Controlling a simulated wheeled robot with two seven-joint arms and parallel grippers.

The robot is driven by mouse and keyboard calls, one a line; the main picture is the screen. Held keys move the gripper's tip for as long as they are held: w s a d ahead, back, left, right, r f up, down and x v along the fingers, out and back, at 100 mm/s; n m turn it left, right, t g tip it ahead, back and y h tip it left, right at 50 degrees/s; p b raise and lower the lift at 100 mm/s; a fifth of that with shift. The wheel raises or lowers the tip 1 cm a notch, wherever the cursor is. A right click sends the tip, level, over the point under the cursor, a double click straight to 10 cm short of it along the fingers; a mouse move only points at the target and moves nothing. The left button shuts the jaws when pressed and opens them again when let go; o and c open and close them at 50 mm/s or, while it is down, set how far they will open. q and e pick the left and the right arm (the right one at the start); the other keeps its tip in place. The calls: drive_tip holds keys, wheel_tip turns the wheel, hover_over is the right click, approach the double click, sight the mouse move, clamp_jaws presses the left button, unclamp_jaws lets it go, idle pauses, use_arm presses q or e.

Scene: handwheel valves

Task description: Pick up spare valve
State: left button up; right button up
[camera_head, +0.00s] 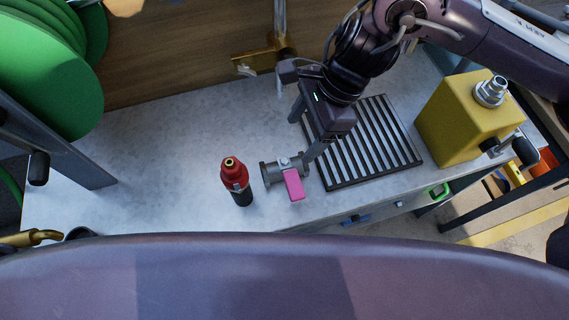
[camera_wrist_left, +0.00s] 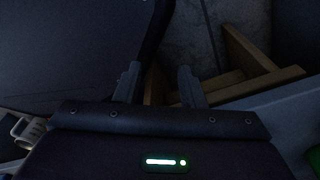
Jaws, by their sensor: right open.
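The spare valve (camera_head: 283,172), a small grey metal body with a pink lever, lies on the grey worktop near its front edge. My right gripper (camera_head: 299,142) reaches down from the upper right in the head view. Its jaws are apart, with one fingertip close to the valve's right end; I cannot tell whether they touch. Nothing shows between the jaws. My left gripper (camera_wrist_left: 157,82) shows only in the left wrist view, its two fingers apart and empty, away from the worktop items.
A red and black bottle (camera_head: 236,181) stands just left of the valve. A black slatted grate (camera_head: 368,143) lies to its right, and a yellow container (camera_head: 456,122) stands farther right. A brass pipe fitting (camera_head: 262,58) is at the back.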

drive_tip(key=b, duration=0.3)
hover_over(292, 163)
drive_tip(key=w+d, duration=0.1)
drive_tip(key=d, duration=0.1)
drive_tip(key=f, duration=0.4)
drive_tip(key=shift+w+f, duration=0.2)
drive_tip(key=shift+f, duration=0.05)
drive_tip(key=shift+s+a+f+b, duration=0.1)
drive_tip(key=shift+a+f+b, duration=0.05)
drive_tip(key=shift+f+b, duration=0.2)
drive_tip(key=x, duration=0.2)
drive_tip(key=shift+s+a+f+p, duration=0.1)
drive_tip(key=shift+s+f+p, duration=0.05)
drive_tip(key=shift+f+p, duration=0.2)
drive_tip(key=x, duration=0.3)
drive_tip(key=shift+s+f+p, duration=0.2)
drive_tip(key=shift+f+p, duration=0.15)
drive_tip(key=shift+f, duration=0.25)
drive_tip(key=shift+a+f, duration=0.1)
drive_tip(key=shift+f, duration=0.05)
drive_tip(key=shift+c, duration=1)
drive_tip(key=c, duration=0.5)
use_arm(q)
wheel_tip(292, 163, down, 4)
drive_tip(key=shift+s+r, duration=0.15)
drive_tip(key=shift+r, duration=0.1)
use_arm(e)
drive_tip(key=c, duration=0.7)
